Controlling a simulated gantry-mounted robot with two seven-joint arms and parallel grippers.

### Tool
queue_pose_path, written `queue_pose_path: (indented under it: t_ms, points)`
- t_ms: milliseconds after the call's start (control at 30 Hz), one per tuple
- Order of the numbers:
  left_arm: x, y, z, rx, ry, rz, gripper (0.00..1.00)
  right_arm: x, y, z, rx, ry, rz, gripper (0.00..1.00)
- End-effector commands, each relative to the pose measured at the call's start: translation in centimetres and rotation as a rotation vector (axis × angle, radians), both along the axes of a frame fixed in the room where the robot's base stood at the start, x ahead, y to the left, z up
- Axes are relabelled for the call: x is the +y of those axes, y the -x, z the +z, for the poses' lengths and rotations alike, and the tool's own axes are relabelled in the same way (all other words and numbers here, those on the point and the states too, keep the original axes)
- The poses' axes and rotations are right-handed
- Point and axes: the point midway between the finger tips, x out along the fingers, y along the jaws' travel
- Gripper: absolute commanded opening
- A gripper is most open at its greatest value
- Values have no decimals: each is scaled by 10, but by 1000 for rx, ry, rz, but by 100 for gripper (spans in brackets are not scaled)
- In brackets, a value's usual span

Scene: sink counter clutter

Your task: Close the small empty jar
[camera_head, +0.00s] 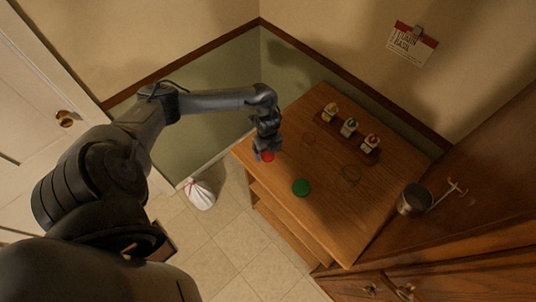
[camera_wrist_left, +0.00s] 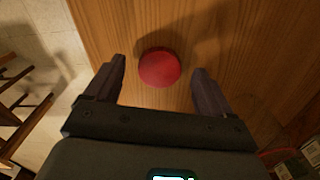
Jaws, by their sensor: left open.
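A red round lid (camera_head: 267,156) lies near the left edge of the wooden table. My left gripper (camera_head: 265,150) is open just above it, pointing down. In the left wrist view the red lid (camera_wrist_left: 159,68) shows between and slightly beyond the two open fingers (camera_wrist_left: 160,85), apart from both. A green round lid (camera_head: 301,187) lies near the table's front edge. Three small jars, the left (camera_head: 329,112), the middle (camera_head: 349,127) and the right (camera_head: 370,143), stand in a row at the back. Their contents are too small to tell. My right gripper is not in view.
The wooden table (camera_head: 325,215) has faint ring marks, one greenish (camera_head: 350,175). A metal pot (camera_head: 412,200) stands at the right. A white bag (camera_head: 199,194) lies on the floor to the left. The table's middle is clear.

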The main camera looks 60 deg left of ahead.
Motion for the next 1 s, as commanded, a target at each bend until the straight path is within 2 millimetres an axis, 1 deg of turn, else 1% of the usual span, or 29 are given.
queue_pose_path:
  t_ms: [33, 133, 467, 567, 833, 867, 1000]
  points:
    - [0, 0, -4, 1, 0, 0, 83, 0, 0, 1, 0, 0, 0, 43]
    - [1, 1, -8, 1, -2, 0, 83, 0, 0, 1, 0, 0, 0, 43]
    - [0, 0, -9, 0, -2, -1, 83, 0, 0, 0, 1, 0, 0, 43]
    - [0, 0, -9, 0, -2, -1, 69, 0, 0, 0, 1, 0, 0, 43]
    - [0, 0, -9, 0, -2, -1, 28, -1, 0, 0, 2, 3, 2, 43]
    - [0, 0, -9, 0, -2, -1, 25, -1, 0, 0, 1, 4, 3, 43]
    - [0, 0, -9, 0, -2, -1, 25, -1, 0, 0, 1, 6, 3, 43]
